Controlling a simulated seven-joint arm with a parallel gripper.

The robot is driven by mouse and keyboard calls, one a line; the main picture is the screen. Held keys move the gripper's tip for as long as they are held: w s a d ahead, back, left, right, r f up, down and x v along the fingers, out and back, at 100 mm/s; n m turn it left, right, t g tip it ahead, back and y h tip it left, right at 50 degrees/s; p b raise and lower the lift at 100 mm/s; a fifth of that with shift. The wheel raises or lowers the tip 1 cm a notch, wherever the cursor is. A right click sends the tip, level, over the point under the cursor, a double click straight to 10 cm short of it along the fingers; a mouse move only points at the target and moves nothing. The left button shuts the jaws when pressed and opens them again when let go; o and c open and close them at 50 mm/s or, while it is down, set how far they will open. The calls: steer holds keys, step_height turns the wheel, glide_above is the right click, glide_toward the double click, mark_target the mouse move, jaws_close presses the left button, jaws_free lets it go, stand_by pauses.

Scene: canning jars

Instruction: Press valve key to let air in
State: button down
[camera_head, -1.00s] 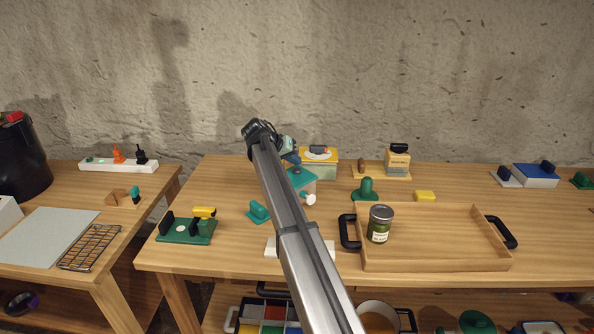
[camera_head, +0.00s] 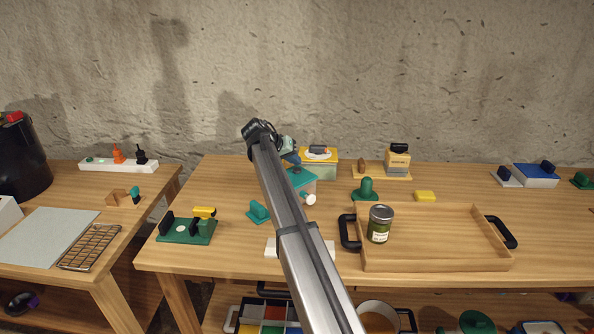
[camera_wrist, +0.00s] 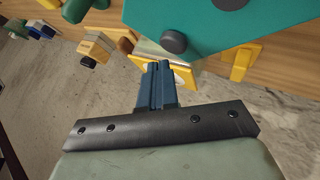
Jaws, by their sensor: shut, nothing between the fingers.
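A teal boxy device (camera_head: 304,179) stands on the middle table, partly hidden behind my arm, with a white round knob (camera_head: 310,199) at its front. In the wrist view the teal body (camera_wrist: 215,25) fills the top, and a dark round knob (camera_wrist: 173,42) sticks out at its edge. I cannot tell which part is the valve key. My gripper (camera_wrist: 158,68) is shut and empty, its blue fingertips just below the dark knob in that picture; contact cannot be told. In the head view my gripper (camera_head: 291,158) is beside the device's back, mostly hidden.
A yellow-topped box (camera_head: 320,170) stands close behind the device. A green stamp-like block (camera_head: 365,190) and a green fixture (camera_head: 186,232) stand nearby. The table's front middle is partly clear.

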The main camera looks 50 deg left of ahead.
mark_target(295, 170)
steer(key=shift+f, duration=0.15)
steer(key=shift+f, duration=0.3)
steer(key=shift+f, duration=0.4)
stand_by(1.1)
steer(key=shift+r, duration=0.85)
steer(key=shift+r, duration=2.45)
steer(key=shift+w, duration=0.1)
